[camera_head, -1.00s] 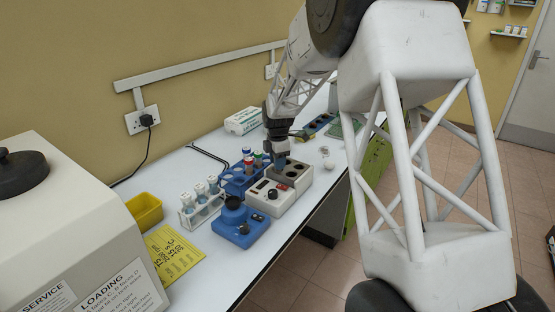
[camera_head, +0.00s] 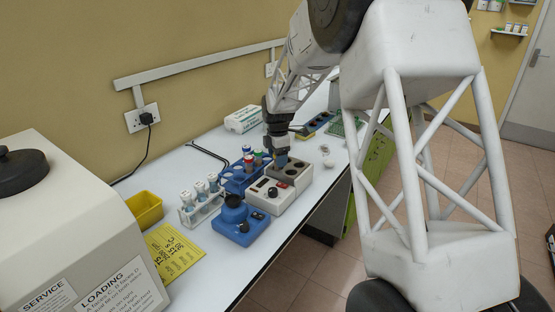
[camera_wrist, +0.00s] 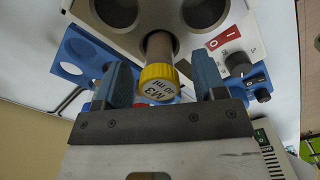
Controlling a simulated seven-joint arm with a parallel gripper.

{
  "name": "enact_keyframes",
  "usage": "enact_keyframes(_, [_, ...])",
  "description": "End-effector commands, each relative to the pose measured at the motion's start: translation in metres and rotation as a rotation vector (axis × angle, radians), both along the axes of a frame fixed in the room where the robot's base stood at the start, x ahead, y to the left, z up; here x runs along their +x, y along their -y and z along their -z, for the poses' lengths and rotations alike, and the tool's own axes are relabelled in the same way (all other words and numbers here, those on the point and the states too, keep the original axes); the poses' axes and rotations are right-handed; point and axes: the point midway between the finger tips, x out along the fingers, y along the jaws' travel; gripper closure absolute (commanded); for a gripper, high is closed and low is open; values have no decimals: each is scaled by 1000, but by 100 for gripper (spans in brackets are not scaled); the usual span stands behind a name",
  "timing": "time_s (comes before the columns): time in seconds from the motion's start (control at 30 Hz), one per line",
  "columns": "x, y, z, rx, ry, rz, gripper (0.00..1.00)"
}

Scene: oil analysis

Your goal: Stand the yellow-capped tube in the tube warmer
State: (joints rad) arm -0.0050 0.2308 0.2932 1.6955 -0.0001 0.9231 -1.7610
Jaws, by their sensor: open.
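The yellow-capped tube (camera_wrist: 158,82) shows in the wrist view, its cap marked "M3" and facing the camera. Its brownish body runs into a hole of the tube warmer (camera_wrist: 130,42), and its lower end is hidden there. My gripper (camera_wrist: 163,88) is open, with one blue finger on each side of the cap and visible gaps beside it. In the head view the warmer (camera_head: 272,200) is a pale box with a red switch and a black knob. My gripper (camera_head: 281,162) is over its holed block and hides the tube.
A blue rack (camera_head: 236,180) with capped tubes stands left of the warmer. A blue device with a black knob (camera_head: 238,221) is in front. A white rack (camera_head: 203,208) with several tubes and a yellow bin (camera_head: 146,209) stand further left. The bench edge lies close on the right.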

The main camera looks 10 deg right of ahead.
Motion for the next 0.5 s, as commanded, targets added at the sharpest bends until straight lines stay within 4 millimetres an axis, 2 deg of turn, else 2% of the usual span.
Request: enact_keyframes(0.5, [0,0,-59,0,2,0,36])
